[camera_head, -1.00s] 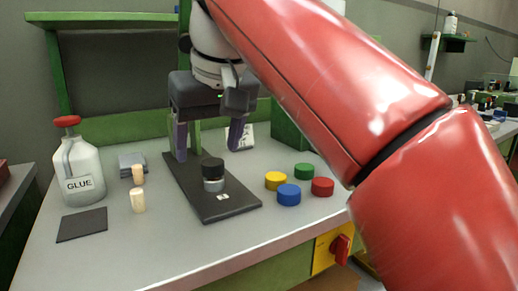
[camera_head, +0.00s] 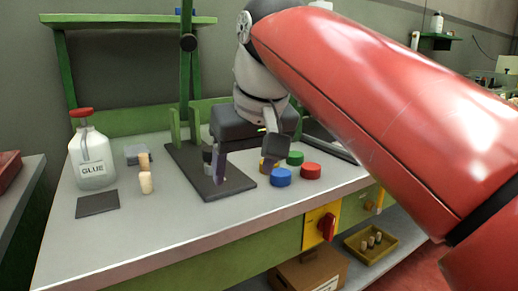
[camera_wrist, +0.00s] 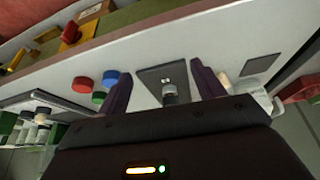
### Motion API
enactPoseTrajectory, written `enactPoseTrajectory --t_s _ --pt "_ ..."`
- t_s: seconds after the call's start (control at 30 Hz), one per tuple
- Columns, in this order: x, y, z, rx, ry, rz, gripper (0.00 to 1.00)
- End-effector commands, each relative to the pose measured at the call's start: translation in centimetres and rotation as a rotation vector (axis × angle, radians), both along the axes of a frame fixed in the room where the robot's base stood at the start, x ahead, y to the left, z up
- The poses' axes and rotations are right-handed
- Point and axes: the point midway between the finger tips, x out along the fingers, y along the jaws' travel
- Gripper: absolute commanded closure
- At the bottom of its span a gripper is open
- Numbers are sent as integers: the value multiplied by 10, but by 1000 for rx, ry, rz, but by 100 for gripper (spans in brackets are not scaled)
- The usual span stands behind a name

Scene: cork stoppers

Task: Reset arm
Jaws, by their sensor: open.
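My gripper (camera_head: 245,172) is open and empty, above the workbench, with its fingers apart. In the head view it hangs in front of the dark plate (camera_head: 228,186) and partly hides a small jar with a black top (camera_head: 208,158) on that plate. In the wrist view the fingers (camera_wrist: 160,88) spread to either side of the jar (camera_wrist: 169,94), which stands beyond them. My red arm reaches in from the right.
Blue (camera_head: 281,177), red (camera_head: 310,171) and green (camera_head: 295,158) caps sit right of the plate; a yellow one is mostly hidden. A glue bottle (camera_head: 92,160) and dark square pad (camera_head: 98,204) are at left. A yellow tray (camera_head: 371,246) with several corks lies below the bench.

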Motion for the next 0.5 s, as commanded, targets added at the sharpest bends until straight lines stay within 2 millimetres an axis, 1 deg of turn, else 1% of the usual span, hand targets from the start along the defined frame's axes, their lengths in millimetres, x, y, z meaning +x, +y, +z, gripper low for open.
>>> enactPoseTrajectory --t_s 0.03,0.17,0.27,0.3,0.37,0.4,0.47,0.5 --pt "-3 -12 -8 0 -2 -25 32" --pt "-11 -44 -37 5 -13 -96 32" --pt "-25 -76 -72 9 -26 -171 32" --pt "-32 -89 -88 10 -31 -203 32" --pt "-44 -108 -114 12 -40 -252 32" --pt "-53 -119 -132 13 -45 -283 32" --pt "-66 -135 -159 16 -53 -328 32" --pt "-75 -143 -176 16 -57 -355 32"
